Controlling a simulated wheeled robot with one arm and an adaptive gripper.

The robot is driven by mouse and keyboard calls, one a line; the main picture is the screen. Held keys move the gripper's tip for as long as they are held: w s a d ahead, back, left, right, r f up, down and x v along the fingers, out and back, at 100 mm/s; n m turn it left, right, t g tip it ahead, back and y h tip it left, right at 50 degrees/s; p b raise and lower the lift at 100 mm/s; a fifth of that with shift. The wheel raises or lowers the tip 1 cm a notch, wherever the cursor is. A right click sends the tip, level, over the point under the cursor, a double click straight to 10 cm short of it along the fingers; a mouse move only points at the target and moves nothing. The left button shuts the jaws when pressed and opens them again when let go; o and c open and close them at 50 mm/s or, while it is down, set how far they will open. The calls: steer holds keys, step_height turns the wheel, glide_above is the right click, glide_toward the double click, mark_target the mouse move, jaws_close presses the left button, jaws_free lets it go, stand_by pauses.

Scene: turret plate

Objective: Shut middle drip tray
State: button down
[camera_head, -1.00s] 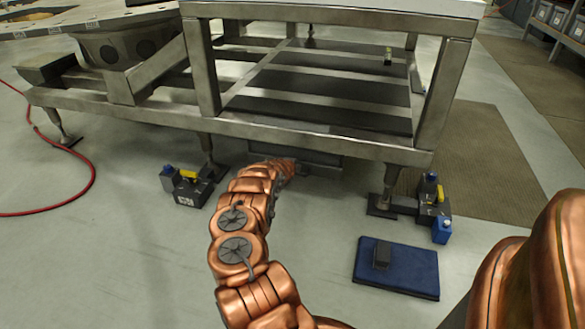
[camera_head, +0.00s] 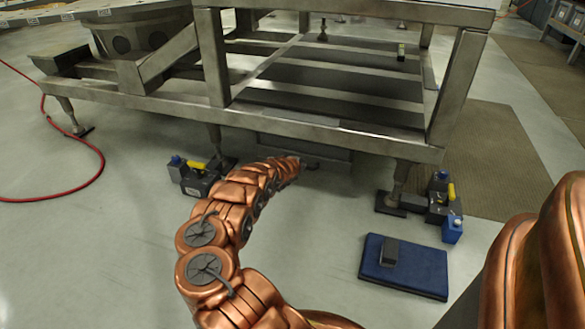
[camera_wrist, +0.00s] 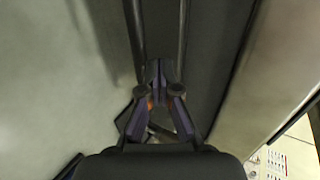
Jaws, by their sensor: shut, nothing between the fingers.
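The middle drip tray (camera_head: 318,153) is a dark grey, flat box slung under the front beam of the steel frame, with its front showing in the head view. My gripper (camera_head: 314,164) is at the tray's front, low under the beam, small and partly hidden by my copper arm. In the wrist view my gripper (camera_wrist: 159,72) is shut and empty, its dark purple fingers meeting in front of a long dark panel (camera_wrist: 215,45), which looks like the tray. I cannot tell whether the fingertips touch it. How far the tray stands out is unclear.
The steel frame (camera_head: 190,103) stands on legs. Floor blocks with blue and yellow parts stand by the left leg (camera_head: 195,180) and right leg (camera_head: 440,205). A blue mat (camera_head: 405,278) with a dark block lies front right. A red hose (camera_head: 75,190) lies left. Floor between is clear.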

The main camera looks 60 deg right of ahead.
steer(key=p+v, duration=0.2)
steer(key=v, duration=0.7)
stand_by(1.0)
